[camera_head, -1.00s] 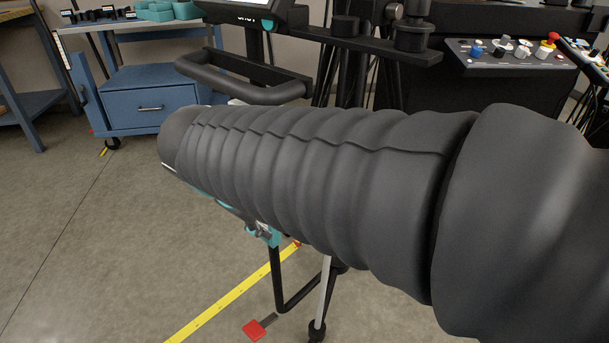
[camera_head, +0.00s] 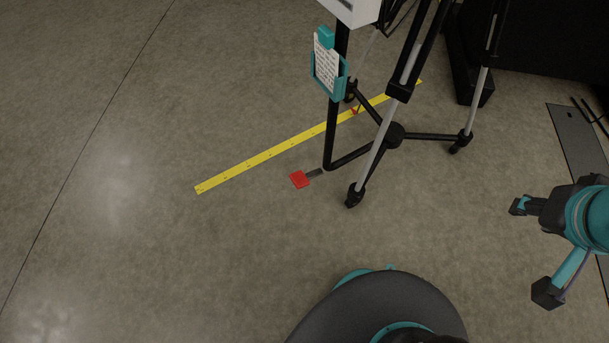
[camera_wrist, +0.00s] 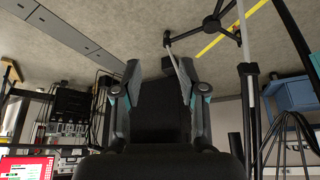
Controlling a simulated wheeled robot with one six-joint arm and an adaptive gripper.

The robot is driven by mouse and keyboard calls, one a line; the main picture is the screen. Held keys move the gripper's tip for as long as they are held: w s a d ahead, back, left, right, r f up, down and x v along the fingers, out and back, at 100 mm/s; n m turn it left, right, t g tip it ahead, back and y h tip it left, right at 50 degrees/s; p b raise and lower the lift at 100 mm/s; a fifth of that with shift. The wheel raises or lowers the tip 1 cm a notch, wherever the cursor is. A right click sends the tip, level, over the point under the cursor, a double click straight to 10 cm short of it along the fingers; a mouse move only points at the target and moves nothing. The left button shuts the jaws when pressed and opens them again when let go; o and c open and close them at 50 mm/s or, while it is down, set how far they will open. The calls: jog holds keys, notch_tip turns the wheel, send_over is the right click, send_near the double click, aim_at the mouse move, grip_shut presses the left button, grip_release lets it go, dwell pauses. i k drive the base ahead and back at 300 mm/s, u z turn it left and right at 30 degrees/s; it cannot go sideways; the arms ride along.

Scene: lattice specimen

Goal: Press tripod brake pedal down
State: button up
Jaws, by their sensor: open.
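The red brake pedal (camera_head: 299,179) is low over the floor in the head view. A short dark lever joins it toward the foot of a black bent post. The black and silver tripod (camera_head: 371,160) stands just right of it, and also shows at the top of the wrist view (camera_wrist: 218,22). My gripper (camera_head: 533,250) is at the right edge of the head view, well apart from the pedal, with its two teal and black fingers spread. In the wrist view my gripper (camera_wrist: 159,85) shows both fingers apart with nothing between them.
A yellow measuring strip (camera_head: 265,157) runs on the floor behind the pedal. A teal holder with a white card (camera_head: 326,60) is on the post. The floor left of and in front of the pedal is clear. A blue cabinet (camera_wrist: 290,97) shows right in the wrist view.

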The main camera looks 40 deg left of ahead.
aim_at(299, 180)
jog(key=u, duration=1.75)
